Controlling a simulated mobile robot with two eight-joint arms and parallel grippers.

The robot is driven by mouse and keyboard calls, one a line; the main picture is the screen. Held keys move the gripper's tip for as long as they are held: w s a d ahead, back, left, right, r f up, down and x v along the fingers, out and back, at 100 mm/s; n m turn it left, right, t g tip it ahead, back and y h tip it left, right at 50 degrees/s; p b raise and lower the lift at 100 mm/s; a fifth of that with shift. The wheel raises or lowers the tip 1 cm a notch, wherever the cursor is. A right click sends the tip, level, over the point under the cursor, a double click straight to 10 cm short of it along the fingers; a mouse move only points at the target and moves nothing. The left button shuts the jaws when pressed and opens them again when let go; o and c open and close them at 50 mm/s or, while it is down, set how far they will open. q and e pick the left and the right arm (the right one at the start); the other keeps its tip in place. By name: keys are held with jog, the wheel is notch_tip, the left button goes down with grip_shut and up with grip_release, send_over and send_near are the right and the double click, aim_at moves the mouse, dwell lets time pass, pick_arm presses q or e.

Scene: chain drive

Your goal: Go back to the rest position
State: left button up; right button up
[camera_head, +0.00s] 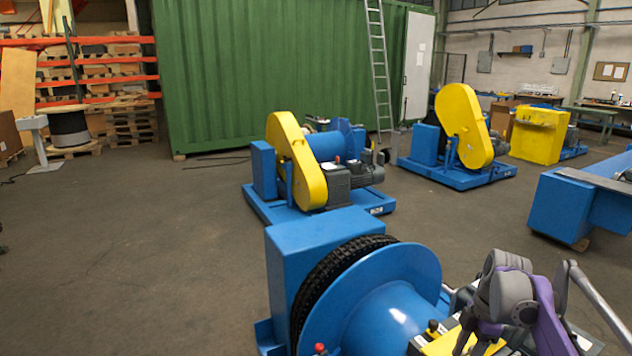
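A blue chain drive machine (318,236) stands close in front at the bottom. Its large blue drum flange (400,275) and black chain (325,272) are uncovered. A yellow part (440,346) shows at the bottom edge beside the drum. My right arm, grey and purple, reaches in at the bottom right over the machine. Its gripper (468,338) is dark and points down near the yellow part. Its fingertips are partly cut off, so whether it is open or holds something is unclear. My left gripper is out of the frame.
Two blue machines with yellow chain guards (297,160) (463,125) stand behind. A blue frame (570,205) is at the right. A green container (260,75) with a ladder (378,65) closes the back. The floor at the left is clear.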

jog(key=s+a+m+t+h+p, duration=0.2)
jog(key=s+a+m+t, duration=0.1)
jog(key=s+a+m, duration=0.8)
jog(key=s+a+f+m+t, duration=0.1)
jog(key=s+f+m, duration=0.2)
jog(key=s, duration=0.3)
jog(key=s+a+f+m+t, duration=0.2)
jog(key=s+f+m, duration=0.1)
jog(key=s, duration=0.3)
jog(key=shift+s+a+p, duration=0.15)
jog(key=shift+a+p, duration=0.1)
jog(key=shift+p, duration=0.2)
